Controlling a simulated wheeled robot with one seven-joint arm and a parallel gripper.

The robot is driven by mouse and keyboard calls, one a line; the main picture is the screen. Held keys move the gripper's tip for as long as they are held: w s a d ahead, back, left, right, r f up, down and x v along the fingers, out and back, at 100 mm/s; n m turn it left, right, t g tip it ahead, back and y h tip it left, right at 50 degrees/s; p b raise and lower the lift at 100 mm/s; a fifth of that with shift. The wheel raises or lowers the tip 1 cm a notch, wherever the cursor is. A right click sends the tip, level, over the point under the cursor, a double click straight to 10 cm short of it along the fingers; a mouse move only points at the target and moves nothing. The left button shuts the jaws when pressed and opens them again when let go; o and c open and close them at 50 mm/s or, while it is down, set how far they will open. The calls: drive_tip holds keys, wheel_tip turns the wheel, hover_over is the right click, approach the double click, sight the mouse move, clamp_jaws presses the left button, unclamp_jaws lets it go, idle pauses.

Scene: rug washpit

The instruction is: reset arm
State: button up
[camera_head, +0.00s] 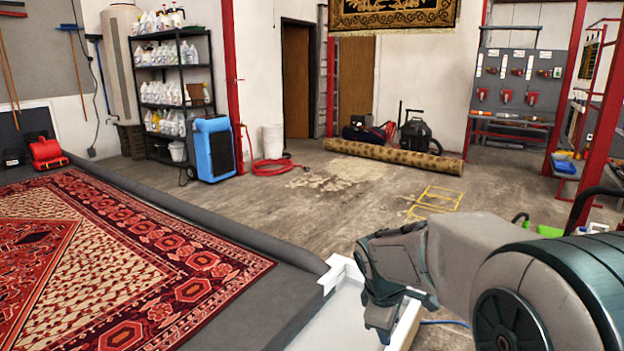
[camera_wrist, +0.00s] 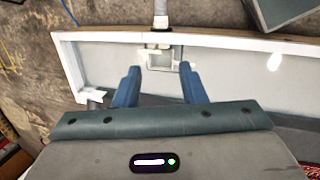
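My arm reaches in from the right in the head view, and my gripper (camera_head: 384,326) points down over a white-walled trough (camera_head: 337,275). In the wrist view my gripper (camera_wrist: 159,82) shows two blue fingers spread apart. Nothing is held between them. Beyond the fingertips, at the far wall of the trough (camera_wrist: 225,65), is a small pale fitting (camera_wrist: 158,56). I cannot tell from this view whether the fingers touch it.
A red patterned rug (camera_head: 130,265) lies on the grey wash bed at left. Shelves of bottles (camera_head: 172,95), a blue machine (camera_head: 213,150) and a rolled rug (camera_head: 393,157) stand farther back. The concrete floor (camera_head: 310,210) in the middle is mostly clear.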

drive_tip(key=s+r+m+y+p, duration=0.2)
drive_tip(key=s+r+m+p, duration=0.7)
drive_tip(key=s, duration=0.9)
wheel_tip(320, 180, up, 4)
drive_tip(key=m, duration=0.3)
drive_tip(key=shift+a+t+y+p, duration=0.25)
drive_tip(key=shift+t+y+p, duration=0.05)
drive_tip(key=shift+p, duration=0.1)
drive_tip(key=shift+r, duration=0.1)
